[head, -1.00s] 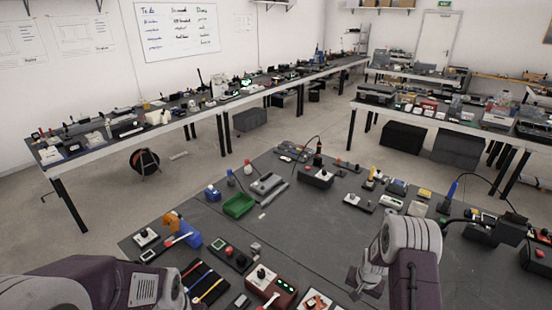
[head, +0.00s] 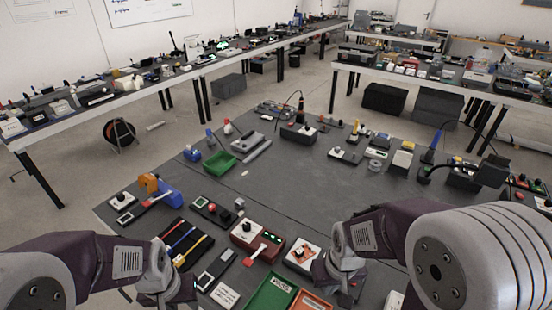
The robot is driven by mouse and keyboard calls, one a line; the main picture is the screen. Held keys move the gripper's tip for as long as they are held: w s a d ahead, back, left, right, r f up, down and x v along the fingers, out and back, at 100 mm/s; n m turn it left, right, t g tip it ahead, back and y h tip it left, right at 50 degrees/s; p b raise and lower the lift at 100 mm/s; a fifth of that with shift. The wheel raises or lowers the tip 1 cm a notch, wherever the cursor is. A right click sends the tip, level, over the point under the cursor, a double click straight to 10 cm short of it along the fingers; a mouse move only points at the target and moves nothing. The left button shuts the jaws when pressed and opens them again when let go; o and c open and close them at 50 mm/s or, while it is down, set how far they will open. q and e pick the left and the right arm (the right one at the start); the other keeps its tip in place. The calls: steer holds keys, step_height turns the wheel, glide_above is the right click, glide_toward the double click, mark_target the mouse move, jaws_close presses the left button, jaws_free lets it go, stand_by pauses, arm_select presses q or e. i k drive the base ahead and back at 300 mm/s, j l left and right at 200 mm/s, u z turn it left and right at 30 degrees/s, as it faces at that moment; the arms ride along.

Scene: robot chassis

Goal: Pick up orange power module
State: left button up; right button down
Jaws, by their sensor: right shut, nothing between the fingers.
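No part is clearly recognisable as the orange power module. An orange piece (head: 149,183) sits by a blue holder (head: 170,193) at the left of the dark table. A white-and-orange module with a black knob (head: 302,256) lies at the front middle, just left of my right gripper. My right gripper (head: 340,288) points down over the front of the table, shut and empty. My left gripper (head: 185,292) is low at the front left, beside the tray of coloured tools; its fingers are too small and hidden to read.
A green bin (head: 270,294) and an orange bin (head: 312,302) lie between my grippers, cut off by the bottom edge. A red box with a white top (head: 250,236) stands behind them. A green tray (head: 217,170) is farther back. The table's middle is bare.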

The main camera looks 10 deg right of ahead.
mark_target(302, 254)
steer(key=k+l+z, duration=0.2)
steer(key=z, duration=0.2)
steer(key=k+l+z, duration=0.25)
steer(key=z, duration=0.2)
steer(key=i+j+z, duration=0.1)
steer(key=j+z, duration=1.25)
steer(key=k+j+z, duration=0.1)
steer(key=j+z, duration=0.35)
